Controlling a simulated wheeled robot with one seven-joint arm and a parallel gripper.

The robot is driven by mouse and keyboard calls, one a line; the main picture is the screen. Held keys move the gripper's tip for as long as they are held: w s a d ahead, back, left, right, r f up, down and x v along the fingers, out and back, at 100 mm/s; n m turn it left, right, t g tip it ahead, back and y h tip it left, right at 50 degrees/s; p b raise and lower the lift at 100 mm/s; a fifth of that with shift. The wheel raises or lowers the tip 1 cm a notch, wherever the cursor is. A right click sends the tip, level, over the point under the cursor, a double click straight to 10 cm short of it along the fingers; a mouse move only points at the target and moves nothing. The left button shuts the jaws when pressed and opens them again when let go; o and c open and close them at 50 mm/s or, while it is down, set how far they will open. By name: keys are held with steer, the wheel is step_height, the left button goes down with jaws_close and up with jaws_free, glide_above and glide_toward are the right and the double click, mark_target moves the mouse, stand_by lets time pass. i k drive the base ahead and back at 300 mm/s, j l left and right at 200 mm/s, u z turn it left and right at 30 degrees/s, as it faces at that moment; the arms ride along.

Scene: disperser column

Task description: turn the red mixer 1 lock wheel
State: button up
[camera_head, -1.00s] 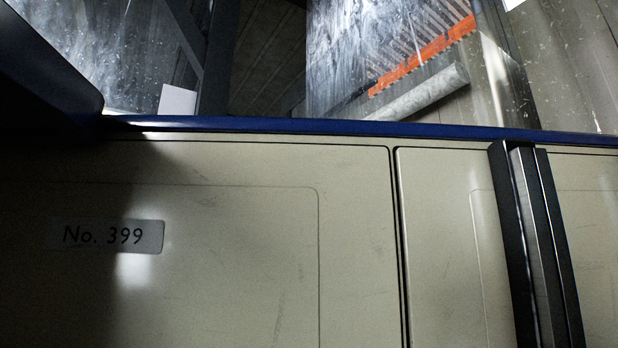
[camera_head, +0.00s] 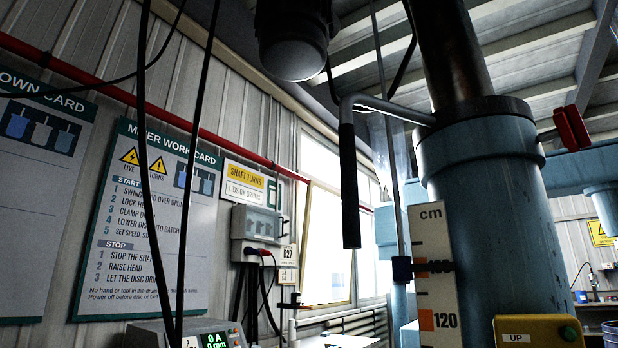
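A red part (camera_head: 572,128) shows at the upper right, on a short stem at the top collar of the blue column (camera_head: 488,210). It looks like a wheel or handle seen nearly edge-on, and I cannot tell its full shape. I cannot tell for sure whether it is the mixer 1 lock wheel. A dark shaft rises from the column. My gripper is not in view.
A bent bar with a black grip (camera_head: 349,185) juts left from the column. A cm scale (camera_head: 434,275) stands before it. A yellow UP button box (camera_head: 540,331) is at the lower right. Dark cables hang at left. A work card (camera_head: 150,220) is on the wall.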

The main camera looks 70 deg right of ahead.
mark_target(570, 127)
steer(key=k+l+z, duration=0.25)
steer(key=k+z, duration=0.15)
steer(key=k, duration=0.15)
steer(key=k+l+z, duration=0.8)
steer(key=k+l, duration=0.15)
steer(key=l, duration=0.1)
